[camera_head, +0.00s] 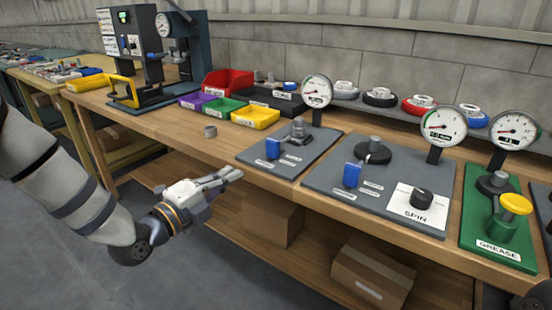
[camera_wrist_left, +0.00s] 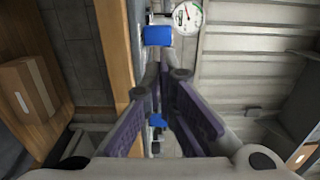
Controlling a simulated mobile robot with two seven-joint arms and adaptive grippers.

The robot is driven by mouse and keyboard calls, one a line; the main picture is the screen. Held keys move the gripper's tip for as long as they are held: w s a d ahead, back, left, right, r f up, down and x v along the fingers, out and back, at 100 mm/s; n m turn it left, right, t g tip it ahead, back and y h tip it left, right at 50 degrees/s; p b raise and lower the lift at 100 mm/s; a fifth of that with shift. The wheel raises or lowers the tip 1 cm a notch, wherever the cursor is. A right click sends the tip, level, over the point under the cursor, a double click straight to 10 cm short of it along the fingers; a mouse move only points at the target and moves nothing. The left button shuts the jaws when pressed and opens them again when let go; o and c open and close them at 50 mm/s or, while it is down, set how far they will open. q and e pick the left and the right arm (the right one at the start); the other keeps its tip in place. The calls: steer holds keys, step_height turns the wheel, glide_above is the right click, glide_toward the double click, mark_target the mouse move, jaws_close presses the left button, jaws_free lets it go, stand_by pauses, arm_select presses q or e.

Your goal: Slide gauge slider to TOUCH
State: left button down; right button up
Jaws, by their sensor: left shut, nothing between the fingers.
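A blue slider block (camera_head: 272,149) stands on a grey plate (camera_head: 255,158) with a metal fixture and a round dial gauge (camera_head: 316,92) behind it. A second blue block (camera_head: 352,174) stands on the larger grey plate to the right, near another gauge (camera_head: 443,127). The small labels are unreadable, so I cannot tell which carries TOUCH. My left gripper (camera_head: 236,174) is shut and empty, just off the bench's front edge and apart from both blocks. In the left wrist view its fingers (camera_wrist_left: 165,72) converge below a blue block (camera_wrist_left: 158,36), with a gauge (camera_wrist_left: 188,17) beyond. My right gripper is not seen.
The wooden bench (camera_head: 150,131) runs across. A small grey cylinder (camera_head: 210,131) and coloured bins (camera_head: 255,116) stand left of the plates. A SPIN knob (camera_head: 421,195) and green GREASE plate (camera_head: 480,232) are at right. Cardboard boxes (camera_head: 370,275) sit on the lower shelf.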

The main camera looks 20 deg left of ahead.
mark_target(270, 149)
arm_select(q)
steer(key=b+x, duration=0.1)
steer(key=x, duration=0.4)
steer(key=b+x, duration=0.1)
steer(key=x, duration=0.5)
steer(key=shift+w+f, duration=0.25)
steer(key=shift+w+d+r, duration=0.15)
steer(key=shift+w+d, duration=0.05)
steer(key=shift+w, duration=0.25)
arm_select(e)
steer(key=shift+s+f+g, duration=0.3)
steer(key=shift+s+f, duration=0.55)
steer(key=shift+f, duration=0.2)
arm_select(q)
steer(key=w, duration=0.1)
steer(key=b, duration=0.1)
steer(key=w+d, duration=0.1)
steer(key=shift+w+f, duration=0.35)
steer(key=shift+w+d+r+b, duration=0.1)
steer(key=shift+w+d+b, duration=0.05)
steer(key=shift+w+b, duration=0.2)
steer(key=shift+r, duration=0.35)
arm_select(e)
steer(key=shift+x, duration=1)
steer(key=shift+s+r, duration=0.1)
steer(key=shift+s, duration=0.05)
